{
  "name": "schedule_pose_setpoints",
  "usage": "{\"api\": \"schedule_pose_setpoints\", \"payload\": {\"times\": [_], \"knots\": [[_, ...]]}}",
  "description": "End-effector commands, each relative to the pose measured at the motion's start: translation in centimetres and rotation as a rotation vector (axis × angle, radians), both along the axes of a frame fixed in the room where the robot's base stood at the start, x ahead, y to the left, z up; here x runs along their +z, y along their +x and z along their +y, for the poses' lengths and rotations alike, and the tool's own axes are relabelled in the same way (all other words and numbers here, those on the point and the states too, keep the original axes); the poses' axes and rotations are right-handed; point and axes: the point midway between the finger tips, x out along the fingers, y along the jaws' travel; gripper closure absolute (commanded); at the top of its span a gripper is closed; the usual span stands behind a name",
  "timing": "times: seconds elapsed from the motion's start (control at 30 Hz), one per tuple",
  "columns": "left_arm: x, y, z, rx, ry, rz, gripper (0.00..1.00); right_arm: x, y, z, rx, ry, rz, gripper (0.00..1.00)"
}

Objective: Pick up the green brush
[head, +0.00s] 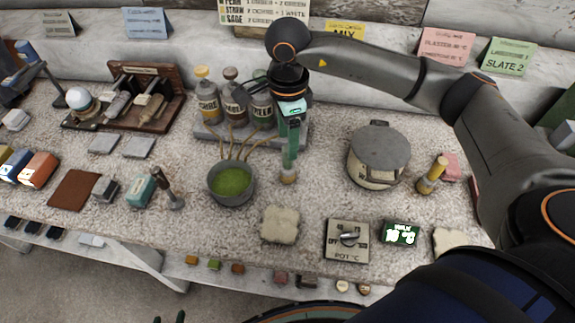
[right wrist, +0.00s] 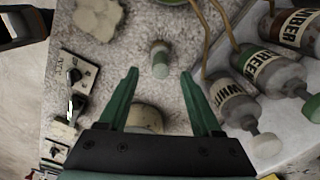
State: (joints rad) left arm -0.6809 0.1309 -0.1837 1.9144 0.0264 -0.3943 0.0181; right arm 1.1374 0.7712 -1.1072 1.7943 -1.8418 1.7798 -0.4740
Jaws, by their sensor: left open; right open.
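The green brush (head: 288,178) stands upright on the speckled worktop, right of the grey bowl of green liquid (head: 232,181). In the head view my right gripper (head: 291,150) points down over it and hides much of it. In the right wrist view the brush (right wrist: 160,61) shows its green and pale end between and a little beyond the tips of my right gripper (right wrist: 159,74). That gripper is open with nothing between its fingers held. Of my left gripper (head: 169,319) only dark green tips show at the bottom edge of the head view, apart from each other.
Labelled bottles (head: 236,95) with tubes stand behind the brush. A lidded pot (head: 378,155) stands to its right. A pale block (head: 280,224) and a dial plate (head: 347,240) lie in front. A wooden tool rack (head: 160,118) is at the back left.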

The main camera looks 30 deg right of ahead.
Motion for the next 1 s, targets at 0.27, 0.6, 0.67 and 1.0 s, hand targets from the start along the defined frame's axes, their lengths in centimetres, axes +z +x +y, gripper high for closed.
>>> {"api": "schedule_pose_setpoints", "payload": {"times": [0.27, 0.6, 0.67, 1.0], "knots": [[1.2, 0.0, 0.0, 0.0, 0.0, 0.0, 0.43, -3.6, -0.1, -0.1, -0.002, 0.0, 0.005, 0.34], [1.2, 0.0, 0.0, 0.0, 0.0, 0.0, 0.43, -5.3, 0.0, -0.1, 0.0, 0.0, 0.001, 0.34], [1.2, 0.0, 0.0, 0.0, 0.0, 0.0, 0.43, -5.3, 0.0, 0.0, 0.0, 0.0, 0.001, 0.34], [1.2, 0.0, 0.0, -0.001, 0.001, -0.001, 0.43, -5.3, 0.0, 0.0, 0.0, 0.001, 0.001, 0.72]]}}
